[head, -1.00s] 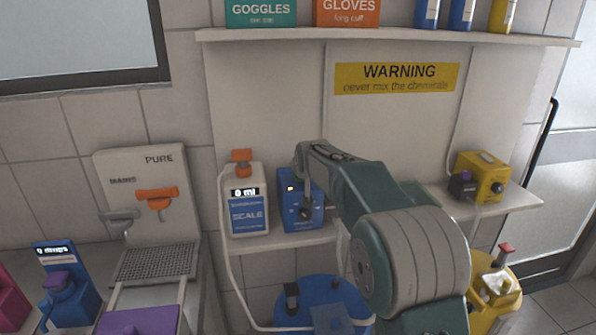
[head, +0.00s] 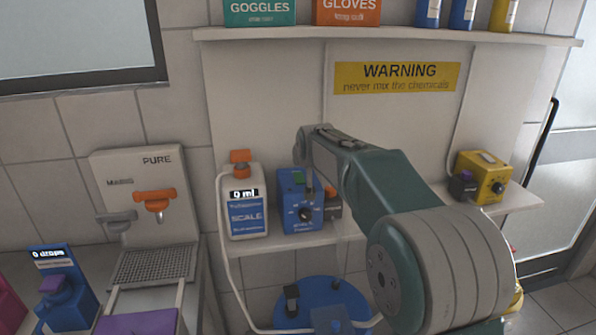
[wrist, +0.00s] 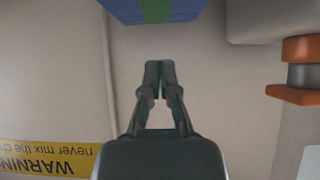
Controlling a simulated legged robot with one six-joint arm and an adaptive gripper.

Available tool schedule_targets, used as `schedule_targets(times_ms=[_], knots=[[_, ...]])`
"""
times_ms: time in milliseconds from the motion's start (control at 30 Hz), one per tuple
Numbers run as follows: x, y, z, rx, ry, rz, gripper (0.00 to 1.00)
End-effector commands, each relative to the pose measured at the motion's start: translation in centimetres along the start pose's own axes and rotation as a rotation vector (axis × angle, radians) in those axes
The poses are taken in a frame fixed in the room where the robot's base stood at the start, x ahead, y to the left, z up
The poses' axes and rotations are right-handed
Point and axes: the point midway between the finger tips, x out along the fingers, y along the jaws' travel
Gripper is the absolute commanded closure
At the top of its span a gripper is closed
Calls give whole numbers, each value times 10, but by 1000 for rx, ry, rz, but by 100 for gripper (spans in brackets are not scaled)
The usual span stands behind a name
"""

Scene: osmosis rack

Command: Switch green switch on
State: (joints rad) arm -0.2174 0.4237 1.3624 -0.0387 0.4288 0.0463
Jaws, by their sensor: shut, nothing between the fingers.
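The blue box (head: 297,212) stands on the lower shelf, with a dial on its front. The green switch (head: 298,178) is on its upper part. In the wrist view, the box (wrist: 118,8) is at the top edge, with a green strip (wrist: 156,10) on it, cut off by the frame. My gripper (head: 310,190) hangs down in front of the box in the head view, just right of the green switch. In the wrist view my gripper (wrist: 160,66) is shut and empty, its tips apart from the box in the picture. I cannot tell the exact depth between them.
The scale bottle (head: 246,218) with an orange cap (head: 240,158) stands close left of the box. A dark part (head: 333,204) is at the box's right side. A yellow box (head: 482,178) is farther right on the shelf (head: 520,205). A warning sign (head: 395,77) hangs above.

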Motion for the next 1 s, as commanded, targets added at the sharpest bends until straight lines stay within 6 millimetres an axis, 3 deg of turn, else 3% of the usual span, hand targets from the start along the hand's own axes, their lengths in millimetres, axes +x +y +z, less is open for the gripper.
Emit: schedule_targets(times_ms=[200,433,867,1000], knots=[[-45,1,-1,1,4,-1,100],[-79,0,-1,0,3,-1,100],[-86,0,0,0,2,0,100],[-88,10,0,9,2,12,100]])
